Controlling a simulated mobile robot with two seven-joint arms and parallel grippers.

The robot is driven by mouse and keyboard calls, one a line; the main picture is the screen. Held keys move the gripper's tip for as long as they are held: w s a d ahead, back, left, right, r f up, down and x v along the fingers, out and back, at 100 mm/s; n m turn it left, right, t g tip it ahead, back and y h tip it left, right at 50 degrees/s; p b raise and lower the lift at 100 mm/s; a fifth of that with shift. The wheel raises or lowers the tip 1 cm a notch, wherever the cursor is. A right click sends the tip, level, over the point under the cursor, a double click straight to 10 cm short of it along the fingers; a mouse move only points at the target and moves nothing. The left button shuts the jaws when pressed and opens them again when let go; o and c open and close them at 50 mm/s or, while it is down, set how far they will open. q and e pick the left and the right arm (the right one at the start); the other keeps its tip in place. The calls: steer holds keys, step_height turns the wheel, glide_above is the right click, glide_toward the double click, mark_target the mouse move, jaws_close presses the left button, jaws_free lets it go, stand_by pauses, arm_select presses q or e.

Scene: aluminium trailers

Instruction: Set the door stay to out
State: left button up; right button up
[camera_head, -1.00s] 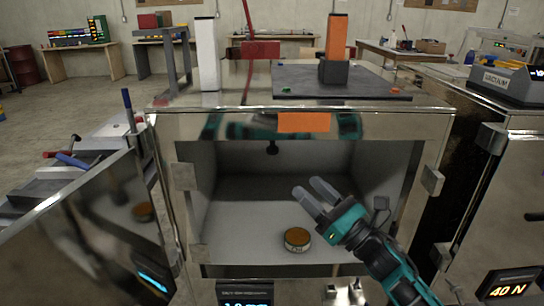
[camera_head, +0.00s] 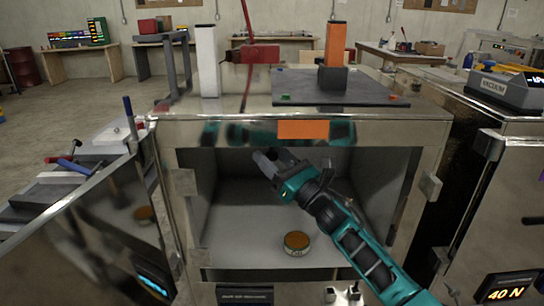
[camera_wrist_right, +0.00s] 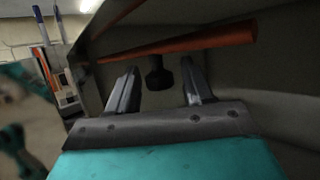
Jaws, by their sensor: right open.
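A steel cabinet (camera_head: 375,130) stands open in front of me, its door (camera_head: 95,235) swung out to the left. A black knob (camera_wrist_right: 158,78) hangs under the cabinet's roof; I cannot tell if it belongs to the door stay. My right gripper (camera_head: 268,160) is open inside the upper opening. In the right wrist view its fingers (camera_wrist_right: 160,68) show either side of the knob, with no contact visible. The gripper hides the knob in the head view. My left gripper is not in view.
A round tin (camera_head: 296,243) with a brown top sits on the cabinet floor. An orange label (camera_head: 303,129) is on the front rim. An orange block (camera_head: 335,45), a white post (camera_head: 208,60) and a dark plate (camera_head: 300,92) stand on top. The cavity walls are close around my right arm.

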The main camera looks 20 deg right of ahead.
jaws_close()
stand_by(0.5)
